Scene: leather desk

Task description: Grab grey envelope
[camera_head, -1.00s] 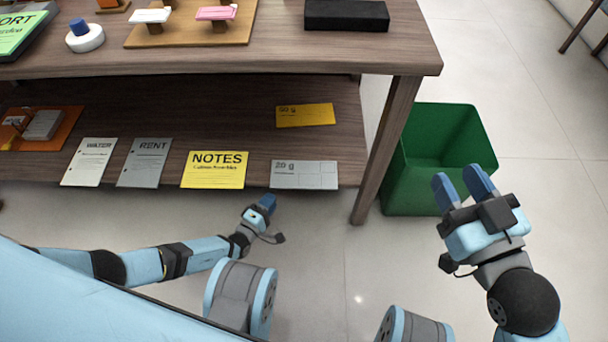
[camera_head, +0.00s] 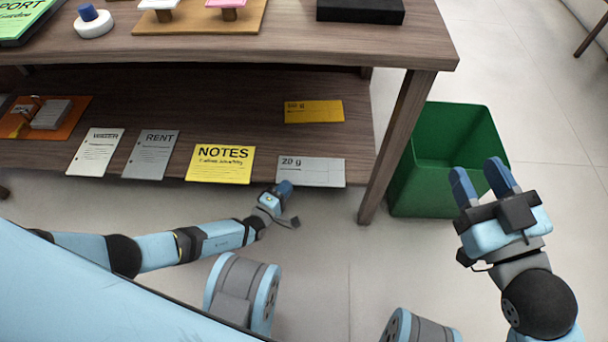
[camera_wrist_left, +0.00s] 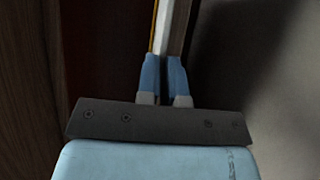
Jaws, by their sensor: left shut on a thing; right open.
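The grey envelope (camera_head: 311,173), marked "20 g", lies on the front edge of the lower shelf, to the right of the yellow NOTES paper. My left gripper (camera_head: 285,188) is at its front left edge. In the left wrist view my left gripper (camera_wrist_left: 164,75) is shut on the envelope (camera_wrist_left: 176,28), a thin pale grey strip between and above the fingers. My right gripper (camera_head: 482,182) is open and empty in front of the green bin.
A yellow envelope (camera_head: 313,111) lies further back on the shelf (camera_head: 225,115). A table leg (camera_head: 397,140) and green bin (camera_head: 402,185) stand at the right.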

